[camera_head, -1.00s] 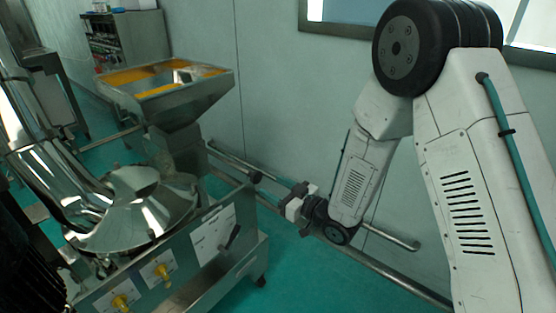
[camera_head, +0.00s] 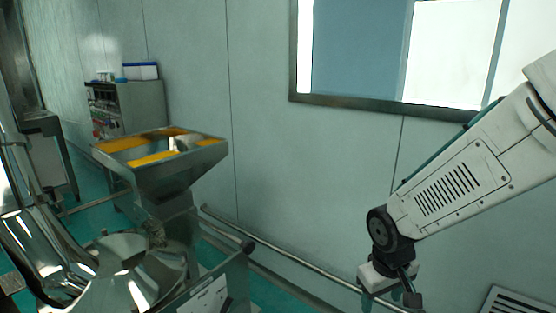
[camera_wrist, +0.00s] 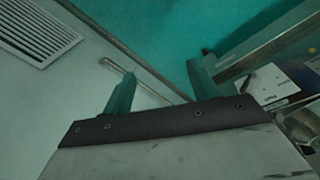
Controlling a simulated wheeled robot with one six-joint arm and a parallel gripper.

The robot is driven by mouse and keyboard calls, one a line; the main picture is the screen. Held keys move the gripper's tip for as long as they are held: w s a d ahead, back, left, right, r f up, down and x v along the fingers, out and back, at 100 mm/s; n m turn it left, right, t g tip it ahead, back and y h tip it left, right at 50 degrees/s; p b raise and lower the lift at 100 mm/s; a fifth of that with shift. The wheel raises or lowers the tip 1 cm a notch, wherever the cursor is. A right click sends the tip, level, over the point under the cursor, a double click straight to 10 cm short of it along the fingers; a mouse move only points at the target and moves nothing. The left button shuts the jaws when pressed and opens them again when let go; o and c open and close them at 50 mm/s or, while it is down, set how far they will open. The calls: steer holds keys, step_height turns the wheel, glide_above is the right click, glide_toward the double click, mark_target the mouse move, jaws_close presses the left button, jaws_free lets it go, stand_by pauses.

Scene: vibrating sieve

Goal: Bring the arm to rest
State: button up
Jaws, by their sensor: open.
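My gripper (camera_wrist: 160,90) is open and empty in the wrist view, its two dark green fingers spread apart. Behind them are the pale wall and the teal floor. In the head view my arm comes in from the right, and my gripper (camera_head: 410,290) hangs low at its end in front of the wall. It is clear of the sieve machine (camera_head: 150,270), which stands at the lower left. Part of the machine (camera_wrist: 290,85) also shows at the right of the wrist view.
A steel hopper (camera_head: 165,175) with orange inner walls rises from the machine. A steel rail (camera_head: 290,258) runs along the wall near my gripper. A vent grille (camera_head: 510,302) is low at the right, below a window (camera_head: 400,50). A cabinet (camera_head: 130,110) stands at the back left.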

steer(key=s+d+r+m, duration=0.1)
steer(key=s+d+r, duration=0.1)
steer(key=s+r, duration=0.6)
steer(key=s+d+r+m+y, duration=0.1)
steer(key=s+d+r+m, duration=0.1)
steer(key=s+r, duration=0.6)
steer(key=shift+s+d+m, duration=0.3)
steer(key=shift+s, duration=0.7)
steer(key=shift+r, duration=0.1)
